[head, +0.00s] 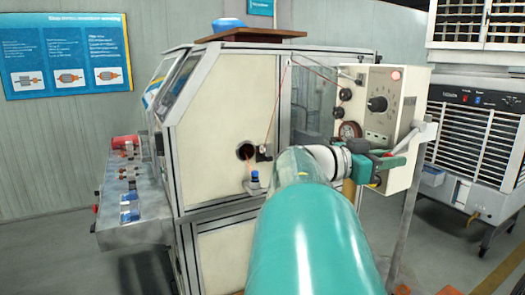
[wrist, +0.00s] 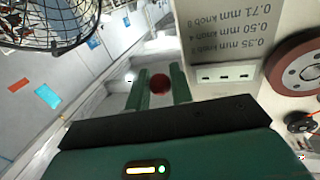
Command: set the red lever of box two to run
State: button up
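The pale control box (head: 380,120) stands at the right side of the machine, and its lower part fills the upper right of the wrist view (wrist: 215,40). In the head view my gripper (head: 388,163) is at the lower part of the box. The lever's shaft and the run marking are hidden. No number for this box is readable.
A spool-like brown wheel (wrist: 297,68) is close at the right in the wrist view. A louvred cooler (head: 470,130) stands behind at right. A small-parts bench (head: 125,235) is at left.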

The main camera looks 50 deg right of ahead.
grip_shut()
